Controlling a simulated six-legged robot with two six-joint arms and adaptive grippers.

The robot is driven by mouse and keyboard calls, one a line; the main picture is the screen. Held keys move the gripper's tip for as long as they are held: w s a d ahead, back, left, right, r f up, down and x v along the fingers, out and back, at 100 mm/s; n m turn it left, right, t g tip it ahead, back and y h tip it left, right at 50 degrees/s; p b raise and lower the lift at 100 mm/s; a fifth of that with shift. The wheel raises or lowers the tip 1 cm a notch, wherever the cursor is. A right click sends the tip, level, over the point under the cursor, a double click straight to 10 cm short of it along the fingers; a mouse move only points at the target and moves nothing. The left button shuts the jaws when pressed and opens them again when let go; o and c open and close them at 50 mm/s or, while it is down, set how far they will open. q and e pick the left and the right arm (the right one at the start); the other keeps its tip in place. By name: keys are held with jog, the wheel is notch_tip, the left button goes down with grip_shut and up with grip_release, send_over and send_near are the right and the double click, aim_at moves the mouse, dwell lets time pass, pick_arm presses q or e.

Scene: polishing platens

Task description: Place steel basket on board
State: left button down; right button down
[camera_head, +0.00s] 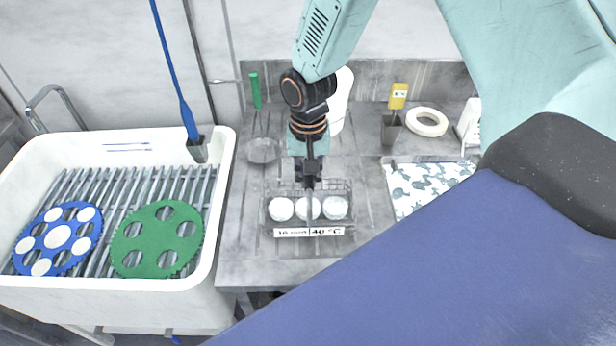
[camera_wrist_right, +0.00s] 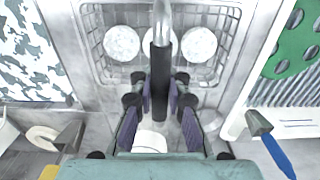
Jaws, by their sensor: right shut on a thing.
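The steel basket (camera_head: 351,222) is a wire basket holding several white round pieces, with a "40 °C" label on its front. It is over the grey steel bench in the head view, and I cannot tell whether it touches the bench. In the right wrist view, the basket (camera_wrist_right: 228,42) has an upright handle with a dark grip. My right gripper (camera_head: 309,182) is above the basket, shut on this handle; its purple pads show in the right wrist view (camera_wrist_right: 160,108). A speckled white-and-grey board (camera_head: 425,184) lies right of the basket. My left gripper is out of view.
A white tub (camera_head: 226,165) at left holds a blue disc (camera_head: 43,228) and a green disc (camera_head: 127,242) on slats. A strainer (camera_head: 263,151), a white container (camera_head: 342,100), a grey cup (camera_head: 391,130) and a white ring (camera_head: 411,122) stand behind. The bench (camera_head: 240,245) is bare at front left.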

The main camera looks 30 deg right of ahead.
jog(key=shift+d+f, duration=0.1)
jog(key=shift+f, duration=0.2)
jog(key=shift+w+f, duration=0.1)
jog(key=shift+w+a+f, duration=0.15)
jog(key=shift+w+a, duration=0.15)
jog(key=shift+w, duration=0.1)
jog(key=shift+s+f, duration=0.1)
jog(key=c, duration=1.4)
grip_release()
jog(key=shift+s+d, duration=0.2)
jog(key=shift+s, duration=0.2)
jog(key=shift+c, duration=0.2)
jog(key=shift+o, duration=0.6)
jog(key=shift+w+a, duration=0.15)
jog(key=shift+w, duration=0.25)
jog(key=shift+r, duration=0.2)
notch_tip(320, 180, up, 11)
jog(key=shift+s+r, duration=0.25)
jog(key=shift+r, duration=0.3)
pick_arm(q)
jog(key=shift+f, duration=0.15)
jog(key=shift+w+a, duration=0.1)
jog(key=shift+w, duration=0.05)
